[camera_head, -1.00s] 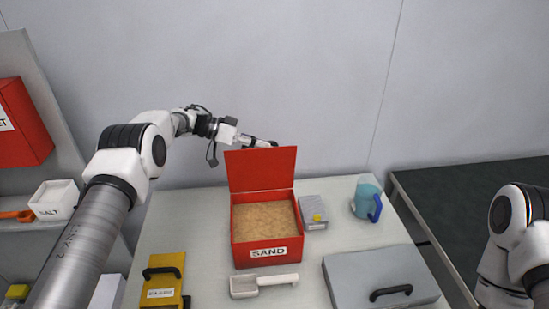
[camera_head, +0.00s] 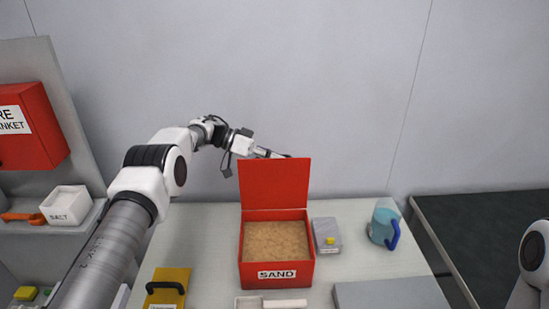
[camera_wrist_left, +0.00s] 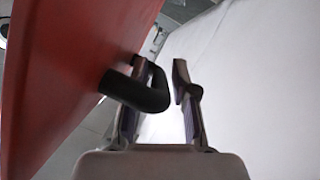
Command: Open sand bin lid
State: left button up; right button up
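The red sand bin (camera_head: 276,273), labelled SAND, stands on the table with sand showing inside. Its red lid (camera_head: 275,184) is raised at the back and stands about upright. My right gripper is out of view.
A grey box (camera_head: 327,236) with a yellow part and a teal jug (camera_head: 384,223) stand right of the bin. A white scoop (camera_head: 280,303), a yellow case (camera_head: 168,284) and a grey case (camera_head: 390,293) lie in front. A wall is close behind.

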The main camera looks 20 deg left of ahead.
pick_arm(q)
jog(key=v, duration=0.7)
jog(key=shift+a, duration=0.25)
